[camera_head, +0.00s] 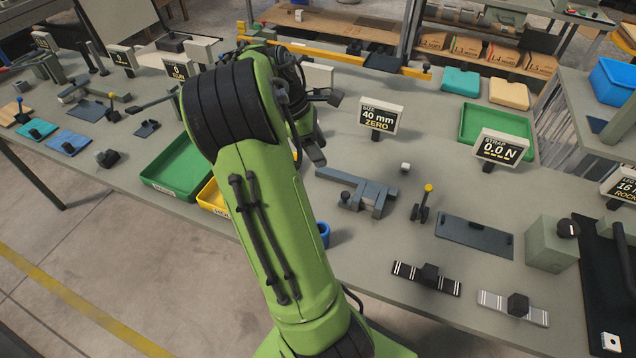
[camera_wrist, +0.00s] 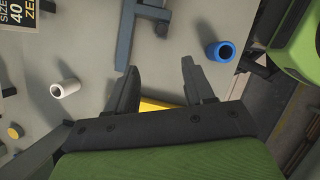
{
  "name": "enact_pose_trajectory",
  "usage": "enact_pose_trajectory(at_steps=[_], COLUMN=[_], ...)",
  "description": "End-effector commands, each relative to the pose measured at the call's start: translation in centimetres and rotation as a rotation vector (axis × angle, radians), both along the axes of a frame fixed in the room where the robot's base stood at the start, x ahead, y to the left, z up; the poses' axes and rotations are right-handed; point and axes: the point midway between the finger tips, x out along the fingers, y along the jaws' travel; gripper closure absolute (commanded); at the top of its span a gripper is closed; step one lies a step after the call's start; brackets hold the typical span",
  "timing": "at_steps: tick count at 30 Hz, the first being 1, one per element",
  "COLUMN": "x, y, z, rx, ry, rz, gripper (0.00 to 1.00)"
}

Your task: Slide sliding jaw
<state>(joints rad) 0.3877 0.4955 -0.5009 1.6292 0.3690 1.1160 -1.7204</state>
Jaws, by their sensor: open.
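A blue-grey caliper-like gauge (camera_head: 375,187) lies on the bench right of my arm, in front of a sign reading "SIZE 40 mm ZERO" (camera_head: 380,117). It has a long bar and crosswise jaws; the piece that looks like its sliding jaw (camera_head: 373,203) carries a dark knob (camera_head: 345,196). In the wrist view, part of the gauge (camera_wrist: 142,28) shows at the top, beyond my fingertips. My gripper (camera_wrist: 158,78) is open, with nothing held between its fingers. In the head view my gripper is mostly hidden by my arm; it is left of the gauge and apart from it.
A blue cup (camera_head: 323,234) stands near the front edge, also in the wrist view (camera_wrist: 220,51). A small white cylinder (camera_head: 405,167) and a yellow-knobbed lever (camera_head: 424,204) are right of the gauge. Green (camera_head: 180,168) and yellow (camera_head: 211,196) trays lie left of my arm.

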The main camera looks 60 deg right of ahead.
Motion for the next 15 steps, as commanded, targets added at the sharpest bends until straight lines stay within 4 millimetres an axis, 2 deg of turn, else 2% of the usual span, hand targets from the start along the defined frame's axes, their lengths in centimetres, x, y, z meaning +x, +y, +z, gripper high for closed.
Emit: enact_pose_trajectory(at_steps=[5,15], x=[-1.1,-3.9], y=[-0.5,-2.2], z=[-3.4,-11.3], rx=[0.003,0.003], ry=[0.001,0.000], rz=[0.000,-0.001], gripper=[0.47,0.47])
